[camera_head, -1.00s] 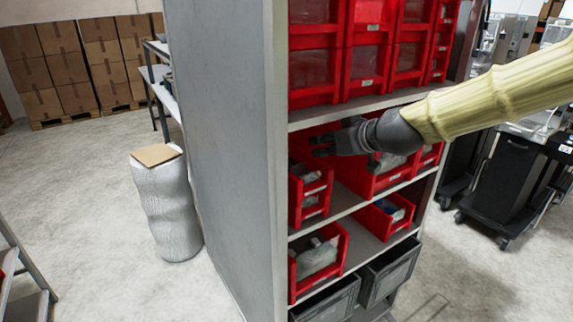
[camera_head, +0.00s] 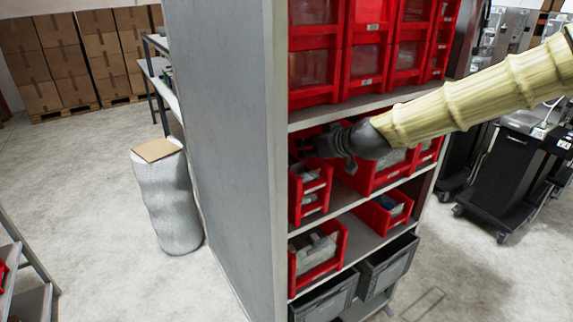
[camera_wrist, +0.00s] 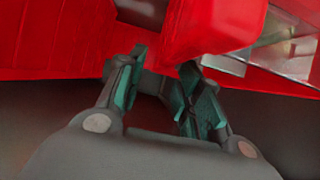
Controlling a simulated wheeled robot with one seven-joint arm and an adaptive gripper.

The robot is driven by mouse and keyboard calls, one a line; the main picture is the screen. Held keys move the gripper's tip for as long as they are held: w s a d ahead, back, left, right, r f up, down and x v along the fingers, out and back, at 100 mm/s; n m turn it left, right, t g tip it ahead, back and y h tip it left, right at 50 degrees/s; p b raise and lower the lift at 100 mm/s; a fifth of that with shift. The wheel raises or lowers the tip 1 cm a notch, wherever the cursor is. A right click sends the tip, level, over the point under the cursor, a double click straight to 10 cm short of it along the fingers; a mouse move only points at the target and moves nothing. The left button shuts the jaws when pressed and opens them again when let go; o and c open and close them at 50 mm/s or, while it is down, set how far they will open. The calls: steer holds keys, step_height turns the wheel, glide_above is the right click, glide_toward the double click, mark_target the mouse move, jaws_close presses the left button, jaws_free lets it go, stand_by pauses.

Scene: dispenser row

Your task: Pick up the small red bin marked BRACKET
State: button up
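Several red bins stand on the shelf rack, and I cannot read BRACKET on any of them. Small stacked red bins (camera_head: 311,196) with grey contents stand at the left end of the middle shelf. My gripper (camera_head: 303,146) reaches into this bay from the right, just above and behind the small stack. In the wrist view my gripper (camera_wrist: 158,88) has its two fingers apart. Red bin surfaces (camera_wrist: 215,28) lie close beyond the fingertips. One red edge is very near the right finger; I cannot tell whether they touch. Nothing is clearly held.
Larger red bins (camera_head: 372,178) stand right of the stack. A shelf board (camera_head: 362,110) with red drawers runs just above my arm. Lower shelves hold red bins (camera_head: 318,252) and grey crates (camera_head: 388,270). The rack's grey side panel (camera_head: 225,150) bounds the left.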

mark_target(304, 148)
steer(key=shift+p+x, duration=0.5)
steer(key=shift+x, duration=1.1)
steer(key=shift+s, duration=0.1)
steer(key=shift+c, duration=0.4)
jaws_close()
steer(key=shift+r, duration=0.1)
